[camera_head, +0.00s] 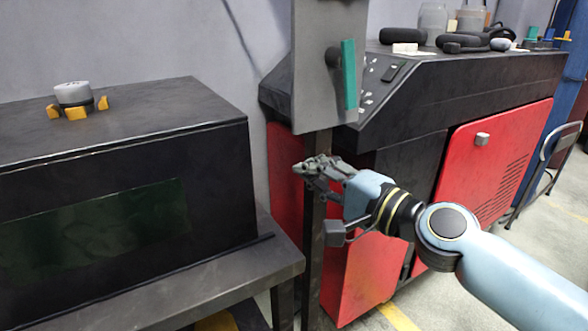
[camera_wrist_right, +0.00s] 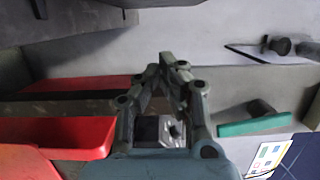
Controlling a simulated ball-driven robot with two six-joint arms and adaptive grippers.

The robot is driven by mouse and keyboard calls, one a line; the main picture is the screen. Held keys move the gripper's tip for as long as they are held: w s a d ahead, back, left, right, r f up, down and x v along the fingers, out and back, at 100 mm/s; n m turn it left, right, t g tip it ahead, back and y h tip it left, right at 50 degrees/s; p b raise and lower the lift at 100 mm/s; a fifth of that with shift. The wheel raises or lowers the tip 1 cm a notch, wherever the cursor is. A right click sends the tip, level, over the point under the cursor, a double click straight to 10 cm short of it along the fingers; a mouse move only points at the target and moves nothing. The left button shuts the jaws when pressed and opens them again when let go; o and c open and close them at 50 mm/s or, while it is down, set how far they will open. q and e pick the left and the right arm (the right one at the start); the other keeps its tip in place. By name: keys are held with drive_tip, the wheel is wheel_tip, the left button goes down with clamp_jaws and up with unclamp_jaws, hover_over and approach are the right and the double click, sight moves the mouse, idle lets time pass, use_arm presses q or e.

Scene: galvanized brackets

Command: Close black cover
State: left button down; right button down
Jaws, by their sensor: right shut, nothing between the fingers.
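The black cover (camera_head: 215,132) appears to be the large black box at the left, with a dark green window in its front face. It sits on a grey metal bench (camera_head: 170,290); I cannot tell its hinge or whether any part of it stands open. My right gripper (camera_head: 304,168) is to the right of the box, apart from it, in front of a dark post. Its fingertips meet with nothing between them, and they also show in the right wrist view (camera_wrist_right: 174,62). My left gripper is not in view.
A grey panel (camera_head: 318,70) with a teal handle (camera_head: 349,75) stands above my right gripper. A red and black cabinet (camera_head: 495,150) is behind my right arm. A grey knob with yellow feet (camera_head: 74,95) is on the black box. Floor is free at the lower right.

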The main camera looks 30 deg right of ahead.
drive_tip(key=w+a+p, duration=0.2)
drive_tip(key=w+a, duration=0.4)
drive_tip(key=w, duration=0.2)
drive_tip(key=shift+w+a, duration=0.3)
drive_tip(key=shift+f, duration=0.1)
